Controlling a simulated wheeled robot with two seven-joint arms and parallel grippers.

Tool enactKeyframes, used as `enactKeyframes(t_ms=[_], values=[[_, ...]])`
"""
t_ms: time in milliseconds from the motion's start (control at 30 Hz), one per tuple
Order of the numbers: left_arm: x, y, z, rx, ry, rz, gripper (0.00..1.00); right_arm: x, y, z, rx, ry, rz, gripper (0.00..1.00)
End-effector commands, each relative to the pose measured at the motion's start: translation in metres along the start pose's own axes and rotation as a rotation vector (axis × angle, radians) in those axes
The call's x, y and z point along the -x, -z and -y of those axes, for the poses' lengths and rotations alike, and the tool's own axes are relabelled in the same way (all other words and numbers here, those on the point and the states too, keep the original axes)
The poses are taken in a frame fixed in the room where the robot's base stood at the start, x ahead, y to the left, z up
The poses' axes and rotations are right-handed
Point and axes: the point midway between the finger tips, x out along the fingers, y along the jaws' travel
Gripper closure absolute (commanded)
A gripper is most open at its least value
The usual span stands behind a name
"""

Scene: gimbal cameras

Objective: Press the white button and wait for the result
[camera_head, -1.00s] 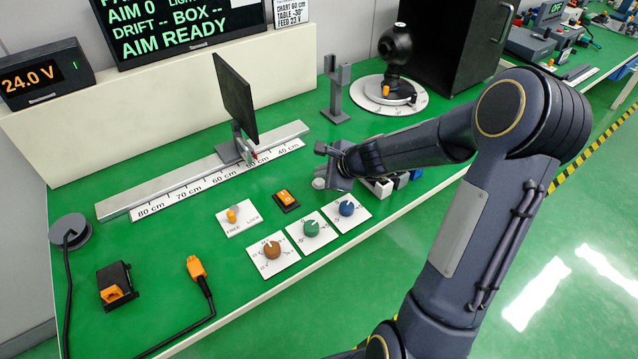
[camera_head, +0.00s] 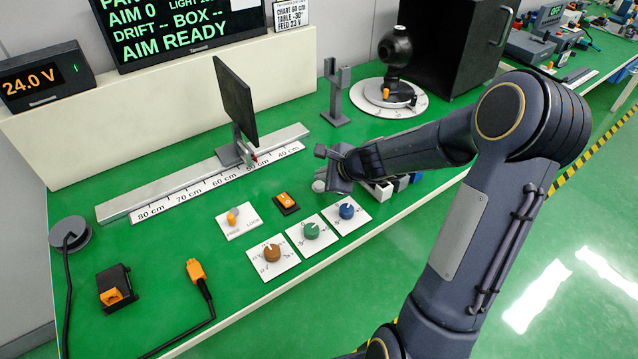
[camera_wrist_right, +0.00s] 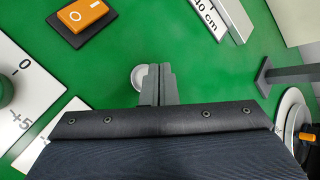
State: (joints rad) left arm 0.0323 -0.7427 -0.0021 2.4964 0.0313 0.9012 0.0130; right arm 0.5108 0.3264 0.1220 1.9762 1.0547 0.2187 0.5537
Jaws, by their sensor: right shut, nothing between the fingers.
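The round white button (camera_head: 319,186) sits on the green bench, just left of my right gripper (camera_head: 332,182) in the head view. In the right wrist view the white button (camera_wrist_right: 138,77) shows beside the tips of my right gripper (camera_wrist_right: 159,75), partly covered by them. The fingers are together with nothing between them. I cannot tell whether they touch the button. The dark screen (camera_head: 165,30) above the bench reads "AIM READY" and "DRIFT -- BOX --". My left gripper is not in view.
Near the button are an orange rocker switch (camera_head: 285,202) and blue (camera_head: 347,211), green (camera_head: 311,231) and brown (camera_head: 272,253) knobs. Small blocks (camera_head: 380,191) lie partly under my right forearm. A grey post (camera_head: 335,95) and a round turntable (camera_head: 365,98) stand behind.

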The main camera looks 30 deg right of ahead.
Motion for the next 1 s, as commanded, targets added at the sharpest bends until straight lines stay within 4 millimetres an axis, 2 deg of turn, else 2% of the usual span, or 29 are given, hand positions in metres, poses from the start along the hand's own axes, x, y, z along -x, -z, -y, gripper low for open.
enactKeyframes(t_ms=[700, 1000], values=[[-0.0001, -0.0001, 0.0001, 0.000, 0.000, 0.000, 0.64, -0.0001, 0.0001, -0.0001, 0.000, 0.000, 0.000, 1.00], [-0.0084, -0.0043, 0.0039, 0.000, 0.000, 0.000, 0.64, -0.0064, 0.0046, -0.0046, 0.000, 0.000, 0.000, 1.00]])
